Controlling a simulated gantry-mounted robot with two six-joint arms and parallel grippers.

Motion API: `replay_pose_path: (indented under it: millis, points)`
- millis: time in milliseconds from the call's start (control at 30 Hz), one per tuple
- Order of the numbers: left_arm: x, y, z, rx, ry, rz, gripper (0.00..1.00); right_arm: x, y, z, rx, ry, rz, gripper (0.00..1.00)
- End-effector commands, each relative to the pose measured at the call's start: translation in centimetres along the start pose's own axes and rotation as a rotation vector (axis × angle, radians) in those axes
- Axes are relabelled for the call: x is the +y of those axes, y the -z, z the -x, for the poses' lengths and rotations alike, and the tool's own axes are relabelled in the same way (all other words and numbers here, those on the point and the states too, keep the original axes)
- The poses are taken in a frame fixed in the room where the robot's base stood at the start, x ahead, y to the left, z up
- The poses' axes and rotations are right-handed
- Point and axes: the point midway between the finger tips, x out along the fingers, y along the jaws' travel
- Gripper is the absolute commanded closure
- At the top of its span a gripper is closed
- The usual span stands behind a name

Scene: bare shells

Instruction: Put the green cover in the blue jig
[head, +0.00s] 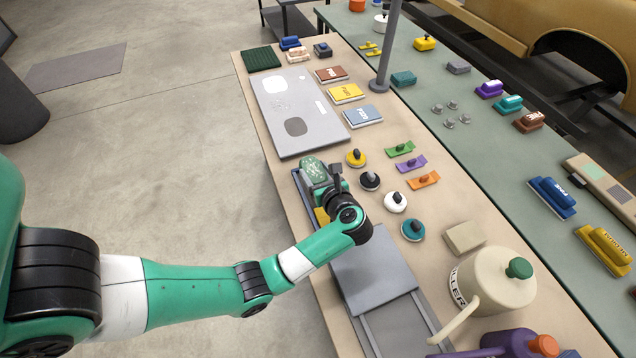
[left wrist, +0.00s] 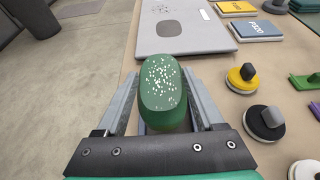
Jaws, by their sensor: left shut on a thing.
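A rounded green cover (head: 313,168) with white speckles on top is held in my left gripper (head: 325,182) over the near-left side of the beige table. In the left wrist view the green cover (left wrist: 162,85) sits between the two grey fingers, which are shut on its sides. Its underside is hidden. A blue-grey rail (head: 299,188) runs beneath the gripper, with a bit of yellow beside my arm. I cannot clearly make out a blue jig; my arm hides part of the rail. My right gripper is not in view.
A grey panel (head: 290,112) lies just beyond the gripper. Round knobbed pads, including a yellow one (head: 356,158) and a black one (head: 370,181), stand to the right. A grey plate (head: 372,275) covers part of the rail; a cream watering can (head: 497,280) stands near right.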

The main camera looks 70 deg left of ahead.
Motion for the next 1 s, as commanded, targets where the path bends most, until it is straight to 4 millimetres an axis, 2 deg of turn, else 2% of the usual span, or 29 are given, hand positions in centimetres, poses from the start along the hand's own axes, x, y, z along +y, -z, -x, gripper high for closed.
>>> replay_pose_path:
  millis: [167,367,633,1000]
  points:
    - [-0.4,0.5,-0.4,0.000,-0.001,0.000,1.00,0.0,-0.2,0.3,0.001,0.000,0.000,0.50]
    - [-0.6,3.4,-1.6,0.000,-0.002,-0.002,1.00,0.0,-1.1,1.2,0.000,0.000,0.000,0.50]
    - [-0.6,3.4,-1.7,0.000,0.000,0.000,1.00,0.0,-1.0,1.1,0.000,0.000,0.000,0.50]
    - [-0.6,4.6,-2.1,0.000,0.000,0.000,1.00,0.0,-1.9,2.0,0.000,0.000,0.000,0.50]
